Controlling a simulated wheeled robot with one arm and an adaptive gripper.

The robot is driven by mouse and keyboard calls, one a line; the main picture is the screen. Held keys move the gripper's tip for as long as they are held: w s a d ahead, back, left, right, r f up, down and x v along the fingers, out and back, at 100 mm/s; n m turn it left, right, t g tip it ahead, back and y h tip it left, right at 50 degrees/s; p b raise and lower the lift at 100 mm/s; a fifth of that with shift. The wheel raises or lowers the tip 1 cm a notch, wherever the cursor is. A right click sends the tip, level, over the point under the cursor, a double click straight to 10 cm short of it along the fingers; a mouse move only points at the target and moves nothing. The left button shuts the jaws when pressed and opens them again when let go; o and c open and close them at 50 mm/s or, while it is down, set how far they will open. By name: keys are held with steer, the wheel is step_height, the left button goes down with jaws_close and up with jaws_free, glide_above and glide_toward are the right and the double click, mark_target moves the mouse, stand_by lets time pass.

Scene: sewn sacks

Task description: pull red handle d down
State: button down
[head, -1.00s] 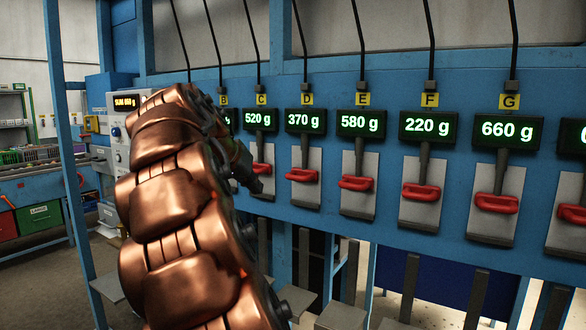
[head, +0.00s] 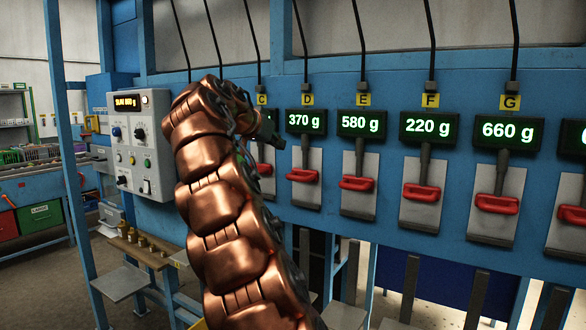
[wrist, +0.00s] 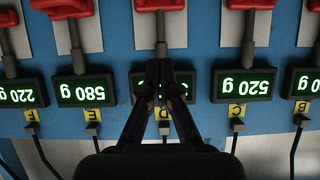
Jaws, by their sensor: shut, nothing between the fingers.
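Red handle D (head: 303,175) sits at the lower end of its dark lever on a grey plate, under the 370 g display (head: 306,121) and the yellow D label (head: 307,99). In the wrist view, which is upside down, the red handle (wrist: 158,5) is at the top edge, partly cut off. My gripper (wrist: 162,62) is shut and empty. In the wrist view its fingers lie in front of the D display and hide most of its digits. In the head view my gripper (head: 274,138) is left of the D display, covering much of station C.
Similar red handles, E (head: 357,183), F (head: 421,193) and G (head: 497,203), hang to the right on the blue panel. Black cables rise above each display. A grey control box (head: 135,140) stands at the left. Grey posts and trays stand below the panel.

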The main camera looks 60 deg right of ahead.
steer(key=p, duration=0.3)
glide_above(294, 168)
steer(key=s+a, duration=0.4)
steer(key=f, duration=0.4)
steer(key=shift+w+a+f, duration=0.15)
steer(key=shift+a+f, duration=0.35)
steer(key=shift+f, duration=0.7)
steer(key=shift+a+f, duration=0.3)
steer(key=shift+f, duration=0.65)
step_height(294, 168, down, 6)
steer(key=b, duration=0.5)
steer(key=shift+f, duration=0.15)
